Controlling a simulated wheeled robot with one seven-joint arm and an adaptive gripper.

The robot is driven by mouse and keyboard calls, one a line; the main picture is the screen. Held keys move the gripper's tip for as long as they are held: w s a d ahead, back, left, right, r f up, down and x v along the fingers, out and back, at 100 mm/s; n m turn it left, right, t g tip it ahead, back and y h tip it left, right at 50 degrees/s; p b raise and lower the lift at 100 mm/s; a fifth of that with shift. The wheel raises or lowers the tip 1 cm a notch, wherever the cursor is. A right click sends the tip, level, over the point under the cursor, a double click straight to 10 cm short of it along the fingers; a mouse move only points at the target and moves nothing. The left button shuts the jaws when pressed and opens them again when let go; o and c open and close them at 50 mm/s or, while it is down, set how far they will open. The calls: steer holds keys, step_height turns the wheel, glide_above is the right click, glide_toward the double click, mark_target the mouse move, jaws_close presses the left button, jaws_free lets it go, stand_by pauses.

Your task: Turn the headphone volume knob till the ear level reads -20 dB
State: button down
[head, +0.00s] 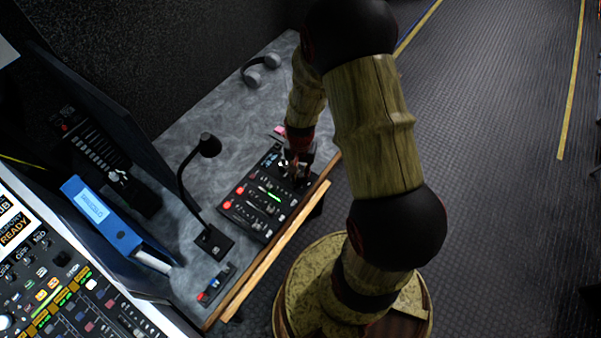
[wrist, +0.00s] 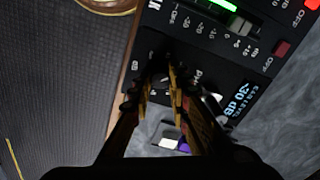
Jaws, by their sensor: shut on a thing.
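The dark control panel (head: 231,203) lies on the grey desk near its wooden front edge; it also shows in the wrist view (wrist: 196,48). My gripper (head: 296,170) comes down on the panel's far right corner. In the wrist view my gripper (wrist: 160,82) is shut on the dark headphone volume knob (wrist: 158,76), which is mostly hidden between the fingers. Beside it, the small ear level display (wrist: 241,101) shows blue text that reads -30 dB. A green level bar (wrist: 222,5) is lit on the panel.
A gooseneck microphone (head: 209,146) stands left of the panel. Headphones (head: 260,69) lie at the desk's far end. A blue binder (head: 104,217) and a mixing console (head: 75,300) are at lower left.

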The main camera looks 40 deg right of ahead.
mark_target(300, 175)
steer(key=c, duration=1.7)
jaws_free()
steer(key=shift+o, duration=0.2)
step_height(300, 175, up, 12)
